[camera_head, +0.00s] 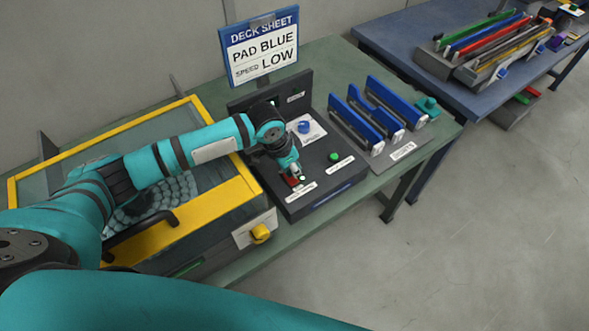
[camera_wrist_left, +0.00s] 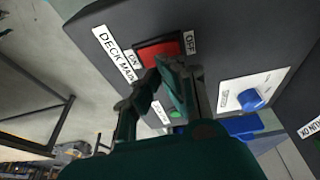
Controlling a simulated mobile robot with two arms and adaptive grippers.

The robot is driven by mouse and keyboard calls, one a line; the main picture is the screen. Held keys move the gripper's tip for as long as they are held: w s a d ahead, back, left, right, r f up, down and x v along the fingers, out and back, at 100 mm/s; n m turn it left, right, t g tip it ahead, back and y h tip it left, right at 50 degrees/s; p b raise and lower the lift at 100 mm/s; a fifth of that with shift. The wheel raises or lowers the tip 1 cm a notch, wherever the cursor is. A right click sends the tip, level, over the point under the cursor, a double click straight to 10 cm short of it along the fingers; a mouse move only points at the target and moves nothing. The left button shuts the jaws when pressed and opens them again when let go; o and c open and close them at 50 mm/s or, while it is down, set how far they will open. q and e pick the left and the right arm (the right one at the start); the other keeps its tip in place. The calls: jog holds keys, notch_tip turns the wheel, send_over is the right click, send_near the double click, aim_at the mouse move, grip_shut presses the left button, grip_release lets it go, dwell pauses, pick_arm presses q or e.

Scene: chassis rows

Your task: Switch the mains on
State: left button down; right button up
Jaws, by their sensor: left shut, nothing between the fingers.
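The red mains rocker switch (camera_wrist_left: 158,50) sits on the dark control panel (camera_wrist_left: 215,35), between an ON label (camera_wrist_left: 133,60) and an OFF label (camera_wrist_left: 190,42), with a DECK MAINS label alongside. In the head view the red switch (camera_head: 292,182) is partly hidden by my left gripper (camera_head: 298,175). My left gripper (camera_wrist_left: 160,68) is shut and empty, its tips at the near edge of the switch in the wrist view. I cannot tell whether they touch it or which way the rocker is tilted. My right gripper is not in view.
A blue knob (camera_head: 304,127) and a green button (camera_head: 335,157) are on the same panel. A yellow-framed deck (camera_head: 225,195) lies left, blue pieces (camera_head: 356,128) in a rack right. A sign (camera_head: 260,48) reading PAD BLUE, SPEED LOW stands behind. Open floor lies right.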

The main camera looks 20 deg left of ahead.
pick_arm(q)
jog(key=r+p, duration=0.4)
jog(key=p, duration=0.1)
jog(key=shift+s+d+r+p, duration=0.2)
jog(key=shift+r+p, duration=0.1)
jog(key=shift+r, duration=0.1)
jog(key=shift+s+r+b, duration=0.2)
jog(key=shift+r+b, duration=0.1)
jog(key=shift+b, duration=0.45)
notch_tip(320, 180, up, 7)
jog(key=b, duration=0.2)
send_over(294, 179)
jog(key=s, duration=0.3)
jog(key=shift+s+a+r, duration=0.1)
jog(key=shift+s+r, duration=0.05)
jog(key=shift+r, duration=0.35)
